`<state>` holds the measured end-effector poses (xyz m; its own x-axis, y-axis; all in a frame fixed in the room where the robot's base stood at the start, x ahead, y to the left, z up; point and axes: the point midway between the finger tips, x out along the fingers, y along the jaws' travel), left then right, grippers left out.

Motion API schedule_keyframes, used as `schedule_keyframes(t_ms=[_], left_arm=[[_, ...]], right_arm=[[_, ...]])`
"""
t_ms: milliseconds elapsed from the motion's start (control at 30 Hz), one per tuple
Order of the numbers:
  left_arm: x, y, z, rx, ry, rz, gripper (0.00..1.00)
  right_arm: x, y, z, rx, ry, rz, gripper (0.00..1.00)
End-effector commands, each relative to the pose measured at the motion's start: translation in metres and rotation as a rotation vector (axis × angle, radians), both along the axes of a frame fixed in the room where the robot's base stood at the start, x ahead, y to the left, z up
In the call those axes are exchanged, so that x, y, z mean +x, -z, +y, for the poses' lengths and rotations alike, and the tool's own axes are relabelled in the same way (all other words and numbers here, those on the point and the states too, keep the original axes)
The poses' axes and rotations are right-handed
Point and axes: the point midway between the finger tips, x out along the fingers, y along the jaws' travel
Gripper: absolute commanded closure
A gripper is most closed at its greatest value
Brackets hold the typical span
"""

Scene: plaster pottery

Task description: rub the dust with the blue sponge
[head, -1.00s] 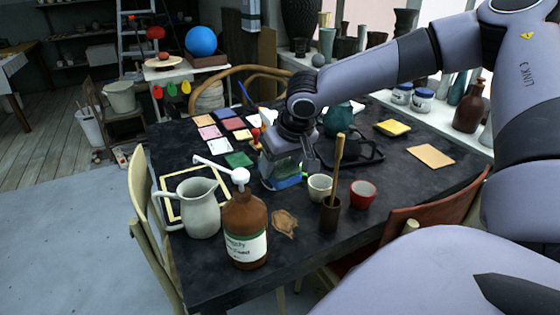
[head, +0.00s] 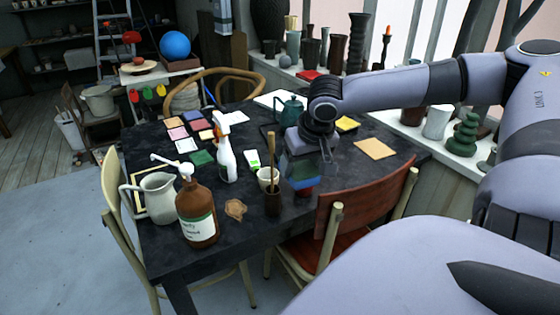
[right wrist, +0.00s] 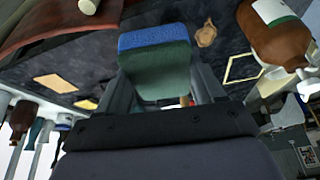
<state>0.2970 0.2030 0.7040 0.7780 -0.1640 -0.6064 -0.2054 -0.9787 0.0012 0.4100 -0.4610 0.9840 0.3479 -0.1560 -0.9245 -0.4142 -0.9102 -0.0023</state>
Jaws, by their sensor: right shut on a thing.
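The dust appears as a small brown patch (head: 235,209) on the dark table, right of the brown pump bottle (head: 197,212). It also shows in the right wrist view (right wrist: 206,35), beside the sponge and apart from it. My right gripper (head: 304,170) is shut on the blue sponge (right wrist: 155,58), which has a blue end and a greenish face. In the head view the sponge's blue part (head: 302,184) shows low between the fingers, right of the dust; whether it touches anything below is unclear. My left gripper is not in view.
A white spray bottle (head: 226,158) and grey jug (head: 157,196) stand to the left. A red-brown chair (head: 367,207) is at the near right edge.

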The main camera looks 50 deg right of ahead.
Motion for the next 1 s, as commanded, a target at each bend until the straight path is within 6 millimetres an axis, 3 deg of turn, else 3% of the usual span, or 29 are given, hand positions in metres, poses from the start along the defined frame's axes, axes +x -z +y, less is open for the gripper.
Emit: schedule_keyframes(t_ms=[667,1000], left_arm=[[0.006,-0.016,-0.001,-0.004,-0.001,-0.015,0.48],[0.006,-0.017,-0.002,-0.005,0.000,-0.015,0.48]], right_arm=[[-0.025,0.015,-0.001,-0.004,0.052,0.004,0.57],[-0.025,0.018,0.001,-0.004,0.054,0.003,0.57]])
